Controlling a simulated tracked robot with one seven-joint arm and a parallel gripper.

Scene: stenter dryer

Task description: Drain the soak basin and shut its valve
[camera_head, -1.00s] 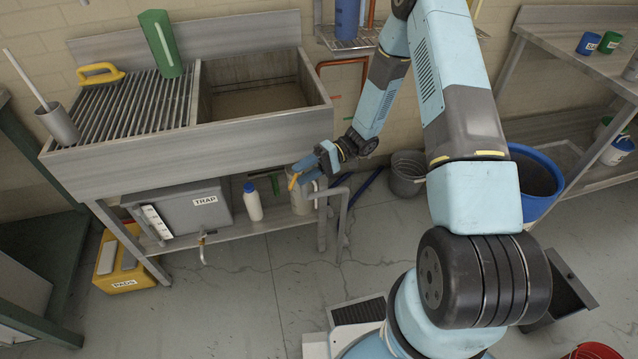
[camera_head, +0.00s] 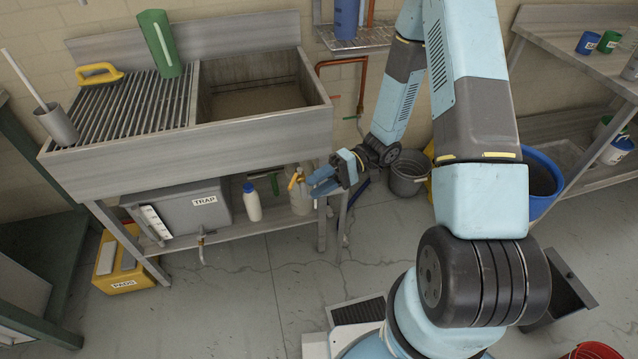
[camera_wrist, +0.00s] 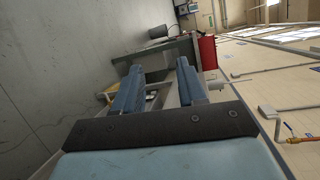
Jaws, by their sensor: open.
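The soak basin (camera_head: 318,112) is the grey sink on the right of the bench, beside a slatted drain board (camera_head: 130,108). Its floor looks brownish; I cannot tell whether water stands in it. Under its right end, a small orange-yellow handle (camera_head: 295,179) shows above a pale grey container (camera_head: 300,202); I cannot tell whether it is the valve. My gripper (camera_head: 318,182) is just right of this handle, below the basin's front right corner. In the wrist view my gripper (camera_wrist: 157,76) has its blue fingers apart, with nothing held between them.
A grey box marked TRAP (camera_head: 195,206) and a white bottle with a blue cap (camera_head: 252,203) sit on the lower shelf. A yellow PADS box (camera_head: 122,270) is on the floor at left. A grey bucket (camera_head: 408,177) stands behind my arm.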

